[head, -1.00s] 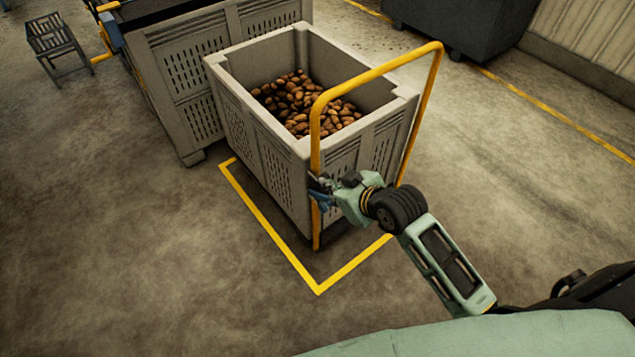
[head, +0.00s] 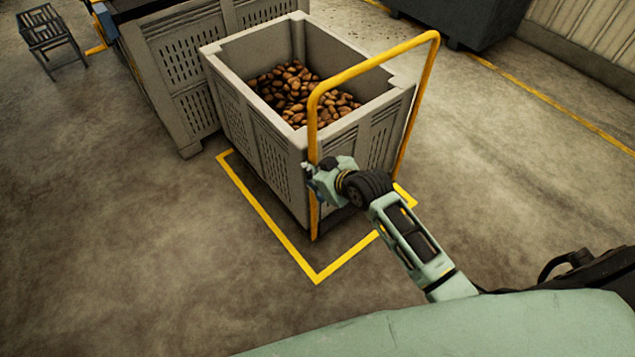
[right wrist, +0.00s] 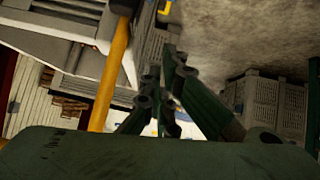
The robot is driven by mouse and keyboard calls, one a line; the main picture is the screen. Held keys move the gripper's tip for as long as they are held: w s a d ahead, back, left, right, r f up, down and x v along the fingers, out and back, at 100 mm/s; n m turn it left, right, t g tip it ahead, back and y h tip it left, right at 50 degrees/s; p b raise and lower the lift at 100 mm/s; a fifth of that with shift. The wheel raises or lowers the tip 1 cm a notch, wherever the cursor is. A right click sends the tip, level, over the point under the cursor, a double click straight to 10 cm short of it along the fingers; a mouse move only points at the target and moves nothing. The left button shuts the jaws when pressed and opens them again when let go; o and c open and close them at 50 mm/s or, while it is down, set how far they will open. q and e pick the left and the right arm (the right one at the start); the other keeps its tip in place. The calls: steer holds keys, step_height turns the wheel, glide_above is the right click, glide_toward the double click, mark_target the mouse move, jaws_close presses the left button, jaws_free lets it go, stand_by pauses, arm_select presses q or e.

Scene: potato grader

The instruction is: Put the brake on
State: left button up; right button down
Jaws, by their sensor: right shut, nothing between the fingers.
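A grey slatted crate (head: 258,160) holding potatoes (head: 299,92) stands behind a yellow tubular push handle (head: 375,68). My right gripper (head: 310,172) is at the handle's near-left post (head: 314,222), partly in front of it. It is shut and empty. In the right wrist view, its dark green fingers (right wrist: 168,75) are close together beside the yellow post (right wrist: 112,70). A black piece (right wrist: 125,8) shows on the post at the top edge. I cannot make out a brake lever; my gripper may hide it. My left gripper is not in view.
A yellow floor line (head: 265,222) outlines the spot around the crate. A larger grey bin (head: 180,75) stands close behind on the left. A dark container (head: 465,20) is at the back right. The floor at front left is clear.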

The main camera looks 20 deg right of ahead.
mark_target(318, 195)
steer(key=f, duration=0.4)
steer(key=shift+w+d+p, duration=0.15)
steer(key=shift+d+p, duration=0.05)
steer(key=shift+p, duration=0.15)
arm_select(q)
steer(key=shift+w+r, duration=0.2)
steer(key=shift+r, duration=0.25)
arm_select(e)
steer(key=shift+s+d+f, duration=0.15)
steer(key=shift+s+f, duration=0.05)
steer(key=shift+f, duration=0.2)
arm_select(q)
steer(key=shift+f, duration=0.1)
